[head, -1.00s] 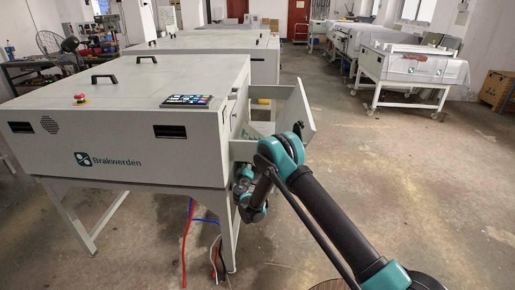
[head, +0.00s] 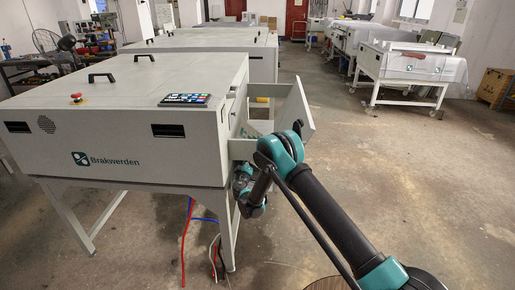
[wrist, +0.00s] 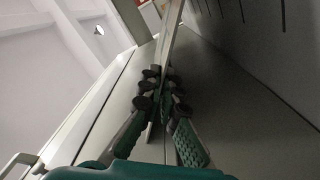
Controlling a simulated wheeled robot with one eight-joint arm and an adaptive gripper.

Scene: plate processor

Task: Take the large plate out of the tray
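The tray (head: 298,108) stands pulled out at the right end of the Brakwerden machine (head: 100,115), its tall front panel facing right. A little of a grey sheet shows inside it (head: 254,129); I cannot tell its full extent. In the wrist view a thin, light plate edge (wrist: 170,45) runs up between the two fingers of my gripper (wrist: 160,88). The fingers are close together with their pads against both sides of it, and it looks like the large plate.
A control panel (head: 187,99) and a red stop button (head: 76,98) sit on the machine's top. Red and blue cables (head: 187,240) hang below it. Another machine on a wheeled stand (head: 412,68) is at the back right.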

